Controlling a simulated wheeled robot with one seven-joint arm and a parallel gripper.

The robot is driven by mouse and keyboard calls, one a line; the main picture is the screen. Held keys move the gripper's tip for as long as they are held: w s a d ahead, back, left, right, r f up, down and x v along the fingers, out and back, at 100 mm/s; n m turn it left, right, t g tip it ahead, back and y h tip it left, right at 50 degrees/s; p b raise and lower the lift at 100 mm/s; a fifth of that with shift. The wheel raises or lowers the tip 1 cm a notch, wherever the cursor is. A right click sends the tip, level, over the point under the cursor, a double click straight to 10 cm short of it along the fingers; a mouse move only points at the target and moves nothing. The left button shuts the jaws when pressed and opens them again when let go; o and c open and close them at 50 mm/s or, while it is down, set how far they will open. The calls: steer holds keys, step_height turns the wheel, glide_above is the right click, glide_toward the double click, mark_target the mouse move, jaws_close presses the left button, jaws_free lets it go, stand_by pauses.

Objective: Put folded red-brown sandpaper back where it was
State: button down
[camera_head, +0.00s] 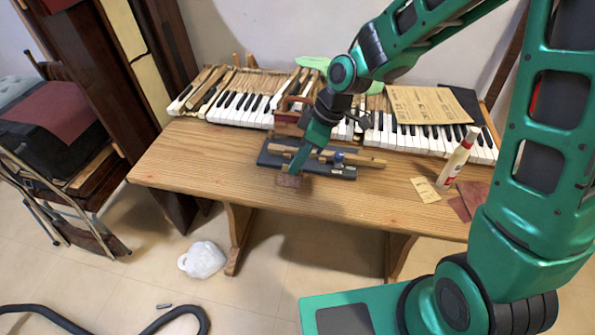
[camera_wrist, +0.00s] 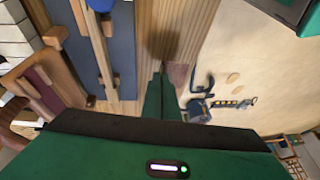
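The folded red-brown sandpaper (camera_head: 288,181) shows at the tip of my gripper (camera_head: 296,172), at the table's front edge. In the wrist view my gripper's fingers (camera_wrist: 160,78) are together, with a small brown-red piece of the sandpaper (camera_wrist: 179,74) sticking out beside the tips. My gripper is shut on it and holds it low over the edge; I cannot tell whether it touches the wood. Flat red-brown sheets (camera_head: 468,201) lie at the right of the wooden table (camera_head: 200,160).
A dark blue tray (camera_head: 340,171) with wooden parts lies just behind my gripper. Piano keys (camera_head: 240,104) line the back. The table's left front is clear.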

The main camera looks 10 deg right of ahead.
steer(key=shift+f, duration=1.95)
steer(key=shift+f, duration=0.1)
steer(key=c, duration=2.1)
jaws_free()
